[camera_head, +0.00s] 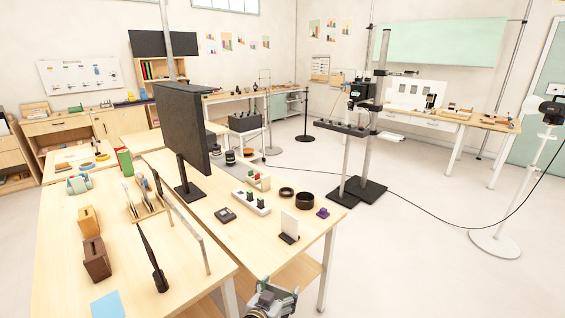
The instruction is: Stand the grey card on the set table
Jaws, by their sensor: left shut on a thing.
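My left gripper (272,301) is at the bottom edge, below the front corner of the near table. It is shut on a small dark grey thing that is mostly hidden between its fingers; I cannot tell its full shape or be sure that it is the grey card. A pale card (291,221) stands upright in a dark base near the right edge of the near table. A long table (448,117) at the back right carries a white panel (414,93) and several small props; I cannot confirm that it is the set table. My right gripper is not in view.
The near table (228,237) holds a black screen (184,127), a dark round container (304,200), a purple piece (322,212) and several props. A rail stand with a black base (363,190) and a white-based stand (495,243) with a trailing cable stand on the floor. The floor at right is otherwise clear.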

